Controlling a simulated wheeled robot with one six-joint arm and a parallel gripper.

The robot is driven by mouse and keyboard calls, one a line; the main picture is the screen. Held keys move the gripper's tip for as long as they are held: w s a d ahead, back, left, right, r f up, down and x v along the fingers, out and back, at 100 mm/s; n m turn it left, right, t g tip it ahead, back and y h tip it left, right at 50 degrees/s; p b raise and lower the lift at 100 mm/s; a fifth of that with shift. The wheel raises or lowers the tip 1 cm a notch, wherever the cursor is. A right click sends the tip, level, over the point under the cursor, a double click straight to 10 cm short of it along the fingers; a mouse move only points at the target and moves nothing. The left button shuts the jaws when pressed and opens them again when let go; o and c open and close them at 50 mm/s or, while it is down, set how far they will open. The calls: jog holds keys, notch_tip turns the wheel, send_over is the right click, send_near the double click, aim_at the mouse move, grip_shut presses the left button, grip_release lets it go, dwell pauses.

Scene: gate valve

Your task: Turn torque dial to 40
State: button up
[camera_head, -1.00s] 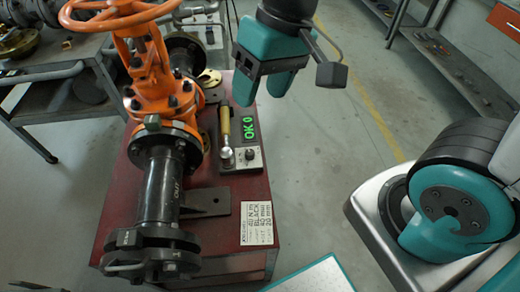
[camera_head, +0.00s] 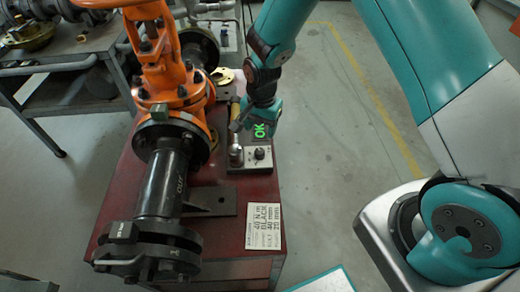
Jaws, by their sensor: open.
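The torque dial is a small dark knob (camera_head: 259,153) on a pale panel at the front of the tester on the red stand. Above it a green display (camera_head: 260,131) reads "OK"; anything past that is hidden by my gripper. A torque wrench (camera_head: 236,154) lies left of the dial, its metal head towards me and its yellow handle partly hidden. My gripper (camera_head: 255,116) is open over the far part of the tester, beyond the dial and close to the wrench handle. Its fingertips are small in view, and I cannot tell whether they touch anything.
The orange gate valve (camera_head: 170,75) with its black flanged pipe (camera_head: 163,185) stands left of the tester on the red stand (camera_head: 115,205). A label (camera_head: 265,227) in front reads "40 N m" and "BLACK". A grey bench (camera_head: 90,95) stands at left.

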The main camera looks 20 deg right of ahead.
aim_at(260, 151)
notch_tip(260, 151, down, 10)
jog(key=shift+a+f, duration=0.1)
jog(key=shift+f, duration=0.1)
jog(key=c, duration=0.9)
